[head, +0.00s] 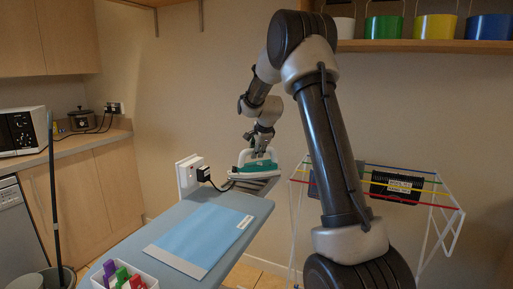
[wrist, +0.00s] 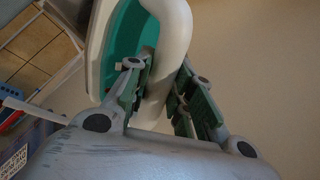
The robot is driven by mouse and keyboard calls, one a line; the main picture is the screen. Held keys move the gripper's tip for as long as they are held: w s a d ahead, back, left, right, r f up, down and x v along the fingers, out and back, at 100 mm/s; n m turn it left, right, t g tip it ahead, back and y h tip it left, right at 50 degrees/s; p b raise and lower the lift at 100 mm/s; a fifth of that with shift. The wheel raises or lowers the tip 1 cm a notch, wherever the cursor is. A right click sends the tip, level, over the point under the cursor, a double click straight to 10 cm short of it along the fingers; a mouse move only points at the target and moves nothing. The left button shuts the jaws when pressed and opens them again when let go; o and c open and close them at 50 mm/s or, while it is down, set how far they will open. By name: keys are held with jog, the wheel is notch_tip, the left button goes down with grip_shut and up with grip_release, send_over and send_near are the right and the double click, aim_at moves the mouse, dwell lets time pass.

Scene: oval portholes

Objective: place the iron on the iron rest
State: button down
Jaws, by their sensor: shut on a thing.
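The iron (head: 258,168) is teal and white and sits in my gripper at the far right corner of the ironing board. My gripper (head: 262,151) is shut on the iron's handle from above. In the wrist view the white handle (wrist: 172,60) runs between the two fingers (wrist: 163,100), with the iron's teal body (wrist: 124,45) on the left. The grey iron rest (head: 258,186) shows directly below the iron, off the board's end. I cannot tell whether the iron touches it.
The blue ironing board (head: 180,219) holds a folded blue cloth (head: 199,236) and a white box of coloured items (head: 124,278). A drying rack (head: 437,205) stands at right, behind my arm.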

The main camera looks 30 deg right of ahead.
aim_at(256, 163)
jog(key=shift+w+f, duration=0.1)
jog(key=shift+f, duration=1.8)
jog(key=shift+f, duration=0.15)
jog(key=c, duration=1.2)
grip_release()
jog(key=shift+f, duration=0.15)
jog(key=shift+c, duration=0.2)
